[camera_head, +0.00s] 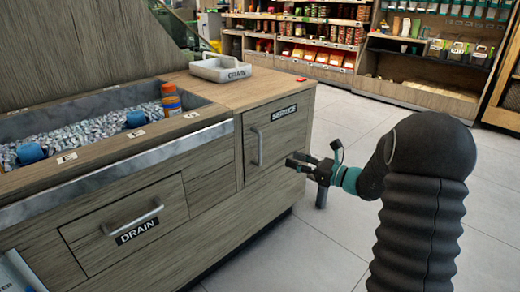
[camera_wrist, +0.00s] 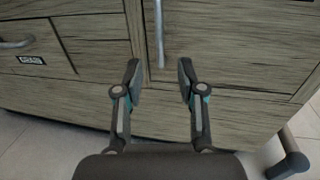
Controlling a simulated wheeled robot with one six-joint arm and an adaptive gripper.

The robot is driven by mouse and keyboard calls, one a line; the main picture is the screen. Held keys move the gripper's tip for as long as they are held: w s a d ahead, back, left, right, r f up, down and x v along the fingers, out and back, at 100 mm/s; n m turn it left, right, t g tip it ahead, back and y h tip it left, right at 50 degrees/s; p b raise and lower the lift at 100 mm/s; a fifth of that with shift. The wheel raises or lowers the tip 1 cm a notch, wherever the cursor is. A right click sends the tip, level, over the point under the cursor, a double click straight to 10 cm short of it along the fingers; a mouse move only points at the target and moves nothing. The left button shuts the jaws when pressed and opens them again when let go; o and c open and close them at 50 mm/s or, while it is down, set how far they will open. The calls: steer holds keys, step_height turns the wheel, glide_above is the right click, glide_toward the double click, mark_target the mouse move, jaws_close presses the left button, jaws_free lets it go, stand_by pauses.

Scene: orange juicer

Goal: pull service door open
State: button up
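The service door (camera_head: 270,135) is a wooden panel at the right end of the cabinet front, under a SERVICE label (camera_head: 285,114). It looks shut. Its upright metal handle (camera_head: 258,147) is near its left edge. In the wrist view the handle (camera_wrist: 159,35) stands beyond my fingertips, roughly in line with the gap between them. My gripper (camera_head: 300,162) is in front of the cabinet, to the right of the handle and a little lower in the head view. In the wrist view my gripper (camera_wrist: 158,70) has its two fingers apart with nothing between them.
A drain drawer (camera_head: 125,222) with a handle is at the left of the cabinet. On top are a DRAIN tray (camera_head: 221,68), an orange bottle (camera_head: 171,101) and a basin of ice-like pieces (camera_head: 80,130). Free floor (camera_head: 335,225) lies right of the cabinet; stocked shelves stand behind.

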glide_above(260, 163)
steer(key=shift+w+b, duration=0.35)
stand_by(0.3)
jaws_close()
